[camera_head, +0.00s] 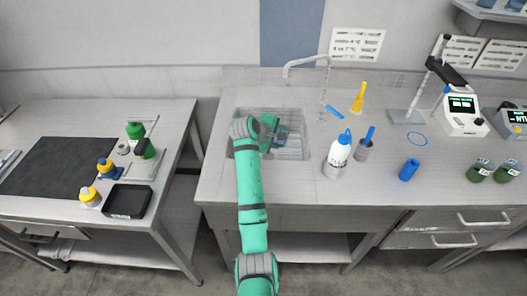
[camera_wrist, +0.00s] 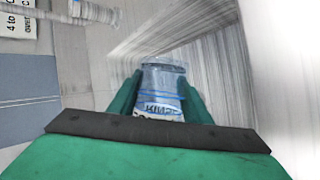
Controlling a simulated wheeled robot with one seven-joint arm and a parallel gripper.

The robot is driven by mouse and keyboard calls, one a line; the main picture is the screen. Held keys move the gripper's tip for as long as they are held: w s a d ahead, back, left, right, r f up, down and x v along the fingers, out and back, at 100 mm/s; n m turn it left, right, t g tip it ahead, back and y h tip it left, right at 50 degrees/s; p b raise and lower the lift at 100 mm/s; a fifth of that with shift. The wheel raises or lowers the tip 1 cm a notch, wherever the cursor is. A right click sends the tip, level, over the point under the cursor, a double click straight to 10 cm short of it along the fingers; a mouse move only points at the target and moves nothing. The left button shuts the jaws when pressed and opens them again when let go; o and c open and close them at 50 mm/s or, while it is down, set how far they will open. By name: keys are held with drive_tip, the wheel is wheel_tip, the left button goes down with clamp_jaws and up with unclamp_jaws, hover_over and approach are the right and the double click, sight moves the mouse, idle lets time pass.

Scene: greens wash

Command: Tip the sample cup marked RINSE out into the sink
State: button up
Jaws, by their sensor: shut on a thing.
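My gripper (camera_head: 271,127) is over the sink (camera_head: 297,151) in the head view, at the end of my green arm. In the wrist view, my gripper (camera_wrist: 160,88) is shut on a clear sample cup (camera_wrist: 163,76), one finger on each side. The cup has a thin blue line and a pale label with dark letters that seem to read RINSE, partly cut off by the gripper. The cup's tilt and its contents are hard to tell. In the head view my gripper largely hides the cup.
A faucet (camera_head: 304,61) reaches over the back of the sink. A blue cylinder (camera_head: 409,170) and green-filled jars (camera_head: 480,171) are farther right.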

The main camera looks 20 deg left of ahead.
drive_tip(key=shift+a+r+h, duration=0.1)
drive_tip(key=shift+r+h, duration=0.05)
drive_tip(key=shift+h, duration=0.15)
drive_tip(key=shift+d, duration=0.2)
drive_tip(key=shift+a+r+n, duration=0.15)
drive_tip(key=shift+a+n, duration=0.1)
drive_tip(key=shift+n, duration=0.05)
